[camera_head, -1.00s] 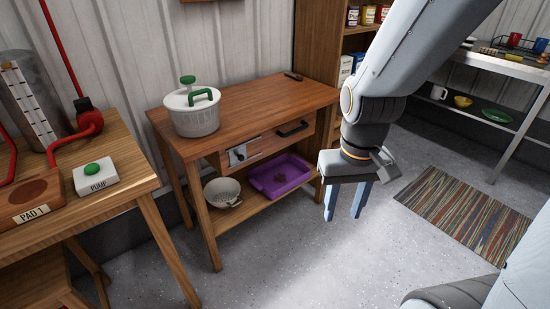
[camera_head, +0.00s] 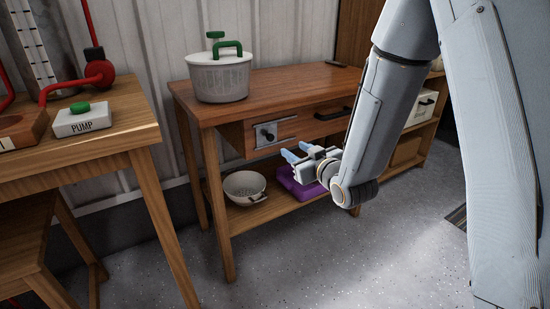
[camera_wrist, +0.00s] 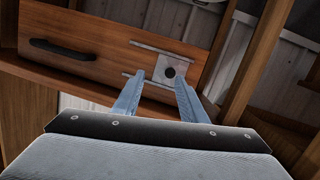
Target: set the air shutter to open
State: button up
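The air shutter looks to be the pale metal plate (camera_head: 284,131) with a dark round knob (camera_head: 267,134) on the wooden front under the tabletop. In the wrist view the knob (camera_wrist: 169,72) stands on the plate just beyond the fingertips, and the picture is turned so the drawer handle lies left. My gripper (camera_head: 294,151) is below and in front of the plate, its blue fingers pointing towards it. In the wrist view my gripper (camera_wrist: 161,77) is open and empty, with the knob between the finger directions. The fingers appear apart from the knob.
A black drawer handle (camera_head: 331,114) is right of the plate. A white pot with a green handle (camera_head: 219,77) stands on the tabletop. A colander (camera_head: 245,187) and a purple tray (camera_head: 299,187) are on the lower shelf. A pump button box (camera_head: 82,121) is on the left table.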

aim_at(272, 139)
jog(key=w+a+b, duration=0.1)
jog(key=w+a, duration=0.1)
jog(key=w+a+y+b, duration=0.1)
jog(key=w+a, duration=0.1)
jog(key=w, duration=0.1)
jog(key=w+a+f+n+t+y+b, duration=0.1)
jog(key=w+a, duration=0.1)
jog(key=shift+w+a+b, duration=0.2)
jog(key=shift+a+b, duration=0.1)
jog(key=shift+a, duration=0.05)
jog(key=shift+c, duration=0.5)
grip_shut()
